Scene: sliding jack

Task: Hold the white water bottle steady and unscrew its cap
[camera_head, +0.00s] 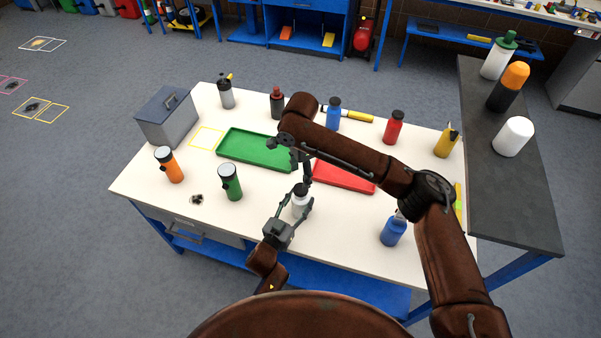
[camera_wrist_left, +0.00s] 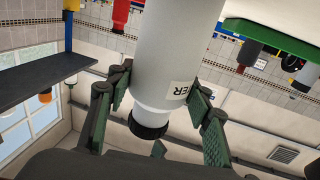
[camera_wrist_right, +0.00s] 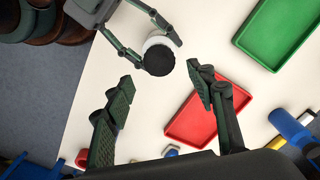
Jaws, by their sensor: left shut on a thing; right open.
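The white water bottle (camera_head: 299,206) stands upright near the front middle of the table, its black cap (camera_head: 301,189) on top. My left gripper (camera_head: 297,212) is shut on the bottle's body from the front. In the left wrist view, the bottle (camera_wrist_left: 178,45) sits between the green finger pads, with part of a label and the cap (camera_wrist_left: 149,125) showing. My right gripper (camera_head: 301,177) is above the bottle, pointing down. In the right wrist view, its fingers (camera_wrist_right: 160,80) are open and empty, and the cap (camera_wrist_right: 159,60) shows just beyond the fingertips, apart from them.
A green tray (camera_head: 254,149) and a red tray (camera_head: 343,177) lie just behind the bottle. A green bottle (camera_head: 230,182) and an orange bottle (camera_head: 168,165) stand left, a blue bottle (camera_head: 393,231) right. A grey box (camera_head: 167,117) is at the left edge. Bare tabletop lies around the bottle.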

